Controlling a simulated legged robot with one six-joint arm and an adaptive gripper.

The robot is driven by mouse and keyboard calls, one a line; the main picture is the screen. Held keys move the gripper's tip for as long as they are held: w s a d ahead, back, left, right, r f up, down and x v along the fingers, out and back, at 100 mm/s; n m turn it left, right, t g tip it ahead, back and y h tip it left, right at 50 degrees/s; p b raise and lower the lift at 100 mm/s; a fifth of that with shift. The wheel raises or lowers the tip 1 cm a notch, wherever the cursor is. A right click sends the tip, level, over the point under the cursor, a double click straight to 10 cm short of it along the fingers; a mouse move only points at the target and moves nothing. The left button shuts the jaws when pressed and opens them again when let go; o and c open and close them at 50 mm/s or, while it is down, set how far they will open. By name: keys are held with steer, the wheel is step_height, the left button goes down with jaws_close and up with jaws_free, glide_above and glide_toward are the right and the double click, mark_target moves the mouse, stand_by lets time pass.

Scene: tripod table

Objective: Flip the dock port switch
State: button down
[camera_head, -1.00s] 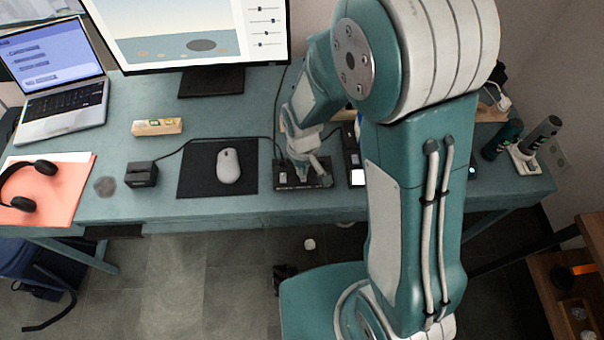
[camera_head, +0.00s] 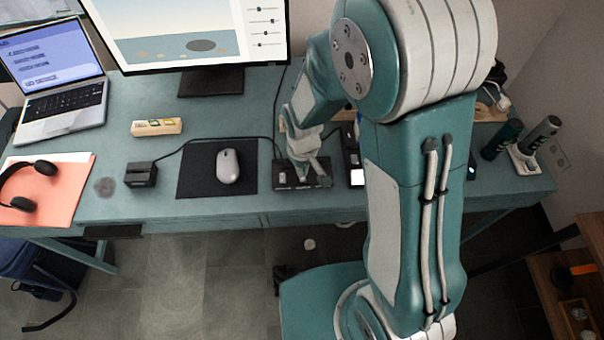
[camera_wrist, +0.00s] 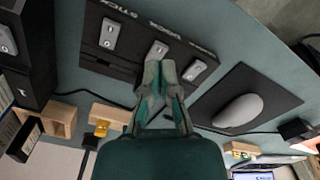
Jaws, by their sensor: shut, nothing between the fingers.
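A black switch box (camera_head: 284,183) lies on the desk to the right of the mouse pad. In the wrist view the box (camera_wrist: 136,42) carries three grey switches in a row, the left switch (camera_wrist: 110,33), the middle switch (camera_wrist: 157,50) and the right switch (camera_wrist: 195,69). White lettering runs along its edge; one word looks like STICK, the others are hard to read. My gripper (camera_wrist: 160,69) is shut and empty, its tips right at the middle switch and partly covering it. Contact cannot be told. In the head view my gripper (camera_head: 307,172) is over the box.
A mouse (camera_head: 228,166) lies on a black pad (camera_head: 202,181) left of the box. A small black block (camera_head: 141,174) with a cable, a laptop (camera_head: 60,100) and a monitor (camera_head: 190,40) stand farther left and back. Another dark box with a switch (camera_wrist: 5,40) is close by.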

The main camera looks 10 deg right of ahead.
mark_target(302, 179)
steer(key=shift+f, duration=1.3)
stand_by(1.1)
steer(key=shift+r, duration=3.5)
steer(key=shift+d+r, duration=0.1)
steer(key=shift+r, duration=0.2)
steer(key=s+d+r+m+t, duration=0.2)
steer(key=s+d+r, duration=0.1)
steer(key=r, duration=0.4)
steer(key=s+d+r+m+t, duration=0.1)
steer(key=s+d+r, duration=0.3)
steer(key=r, duration=0.3)
steer(key=s+d+r+m+t, duration=0.2)
steer(key=s+d+r, duration=0.1)
steer(key=s+r, duration=0.2)
step_height(302, 179, up, 3)
steer(key=shift+s+d+f+m+t, duration=0.1)
steer(key=shift+s+d+m+t, duration=0.2)
steer(key=shift+s, duration=0.05)
